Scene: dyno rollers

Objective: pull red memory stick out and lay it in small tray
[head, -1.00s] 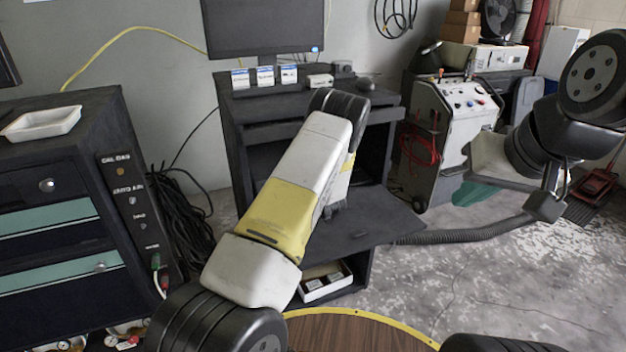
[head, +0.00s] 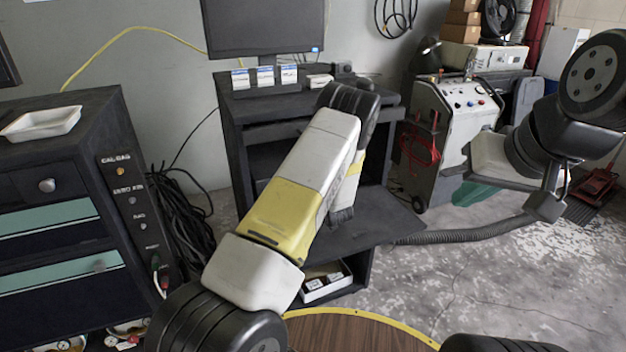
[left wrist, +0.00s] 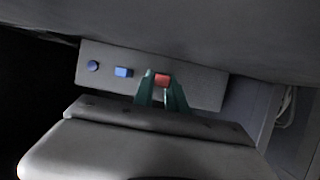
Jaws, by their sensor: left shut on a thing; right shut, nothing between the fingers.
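The red memory stick (left wrist: 162,79) shows in the left wrist view, at a grey panel. My left gripper (left wrist: 162,92) is shut on it with its green fingers. Whether the stick is still seated in the panel, I cannot tell. In the head view my left arm hides the gripper, the panel and the stick. A small white tray (head: 42,124) lies on top of the dark cabinet at the left. My right gripper (head: 476,194) is shut and empty, held out over the floor at the right.
The grey panel (left wrist: 205,86) also carries a round blue part (left wrist: 93,66) and a blue block (left wrist: 123,72). The dark workstation (head: 245,150) has a monitor (head: 262,28) and an extended shelf (head: 375,225). A white box (head: 327,290) stands low inside it. A grey machine (head: 455,115) stands behind.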

